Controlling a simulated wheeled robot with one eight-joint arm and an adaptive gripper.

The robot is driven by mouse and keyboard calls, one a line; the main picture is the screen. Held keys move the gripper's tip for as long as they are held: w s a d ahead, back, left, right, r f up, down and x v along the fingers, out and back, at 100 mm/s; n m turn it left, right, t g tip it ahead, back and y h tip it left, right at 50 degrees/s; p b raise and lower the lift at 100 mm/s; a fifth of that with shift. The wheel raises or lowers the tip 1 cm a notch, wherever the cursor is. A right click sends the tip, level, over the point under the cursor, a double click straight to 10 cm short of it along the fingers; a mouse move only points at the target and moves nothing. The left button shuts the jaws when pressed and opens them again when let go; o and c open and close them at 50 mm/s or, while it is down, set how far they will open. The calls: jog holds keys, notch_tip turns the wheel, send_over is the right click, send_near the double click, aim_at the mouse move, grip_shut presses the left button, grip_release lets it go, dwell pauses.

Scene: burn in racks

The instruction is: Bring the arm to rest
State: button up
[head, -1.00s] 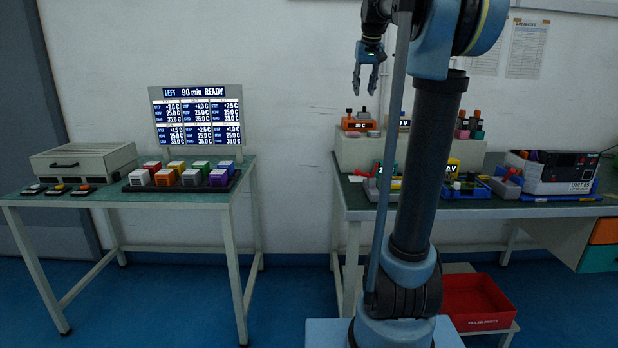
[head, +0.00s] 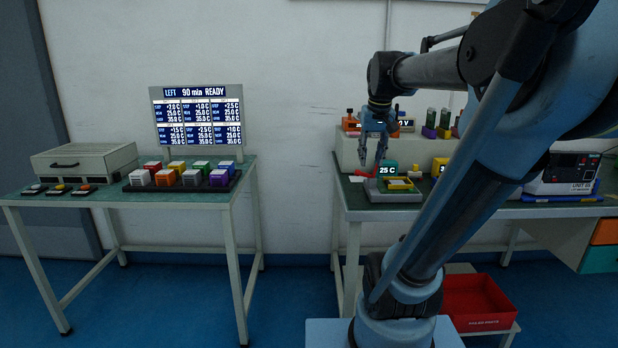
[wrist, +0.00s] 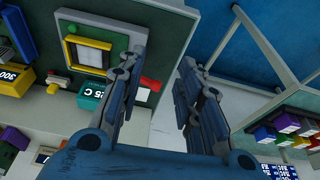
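My gripper (head: 373,163) points down over the left front part of the right table (head: 352,205) in the head view. In the wrist view my gripper (wrist: 158,68) has its two fingers well apart with nothing between them. Just beyond or below it in the head view is a grey fixture with a yellow-framed block (head: 398,184) and a teal block marked 25 C (head: 388,170). A red part (head: 364,174) lies close by the fingers. I cannot tell the exact height of the fingertips above the table.
The left table (head: 215,206) holds a tray of several coloured blocks, a grey box (head: 85,160) and a display reading LEFT 90 min READY (head: 197,118). A red bin (head: 478,303) stands low at right. The floor between the tables is clear.

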jog(key=s+f+g, duration=0.1)
jog(key=s+f, duration=1.7)
jog(key=f, duration=0.4)
jog(key=shift+s+f, duration=0.2)
jog(key=shift+f, duration=0.15)
jog(key=shift+d, duration=0.1)
jog(key=shift+w+f, duration=0.2)
jog(key=shift+w, duration=0.3)
jog(key=shift+o, duration=0.2)
dwell(1.1)
